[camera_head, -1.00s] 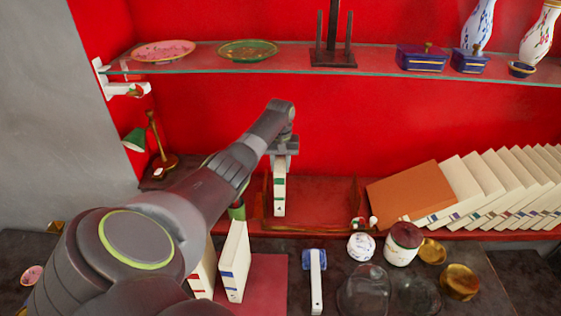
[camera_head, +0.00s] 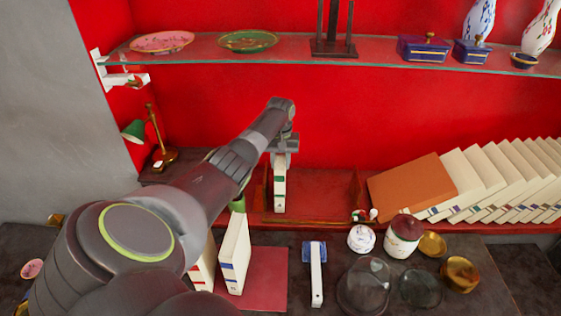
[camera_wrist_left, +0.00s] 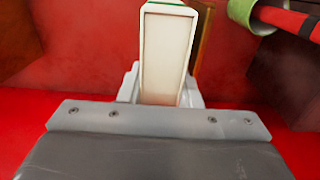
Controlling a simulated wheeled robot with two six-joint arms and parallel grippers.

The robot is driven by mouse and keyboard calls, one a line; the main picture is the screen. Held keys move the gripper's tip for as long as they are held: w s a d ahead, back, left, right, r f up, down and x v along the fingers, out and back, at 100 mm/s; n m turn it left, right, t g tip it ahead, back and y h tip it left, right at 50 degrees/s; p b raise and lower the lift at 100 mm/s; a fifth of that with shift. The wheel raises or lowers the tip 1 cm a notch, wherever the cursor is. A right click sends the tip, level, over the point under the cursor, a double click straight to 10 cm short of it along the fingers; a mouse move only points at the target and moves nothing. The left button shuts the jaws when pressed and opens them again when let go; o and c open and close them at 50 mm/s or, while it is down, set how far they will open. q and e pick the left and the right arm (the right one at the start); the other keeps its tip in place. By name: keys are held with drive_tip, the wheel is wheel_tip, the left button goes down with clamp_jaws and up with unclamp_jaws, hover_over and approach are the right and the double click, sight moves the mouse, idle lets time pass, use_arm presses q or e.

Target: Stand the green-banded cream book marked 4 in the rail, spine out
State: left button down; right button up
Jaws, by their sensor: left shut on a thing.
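The cream book with green bands (camera_head: 279,192) stands upright at the left end of the wooden rail (camera_head: 325,219), its banded spine facing me. Its mark is too small to read surely. My left gripper (camera_head: 281,152) is shut on the top of this book from above. In the left wrist view the book's pale upper end (camera_wrist_left: 166,55) shows between the jaws (camera_wrist_left: 160,92), with green at its far edge. Whether its foot rests on the rail's floor I cannot tell. My right gripper is not in view.
A leaning row of cream books (camera_head: 500,185) and a brown book (camera_head: 410,188) stand right of the rail. In front are a blue-banded book (camera_head: 234,255), a blue-headed tool (camera_head: 316,275), jars (camera_head: 403,237) and glass domes (camera_head: 365,285). A glass shelf (camera_head: 300,58) runs above.

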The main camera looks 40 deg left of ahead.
use_arm(q)
drive_tip(key=shift+f, duration=0.15)
drive_tip(key=c, duration=1)
unclamp_jaws()
drive_tip(key=shift+o, duration=0.2)
drive_tip(key=shift+s+f, duration=0.1)
wheel_tip(320, 180, up, 11)
drive_tip(key=b, duration=0.4)
drive_tip(key=shift+r, duration=0.6)
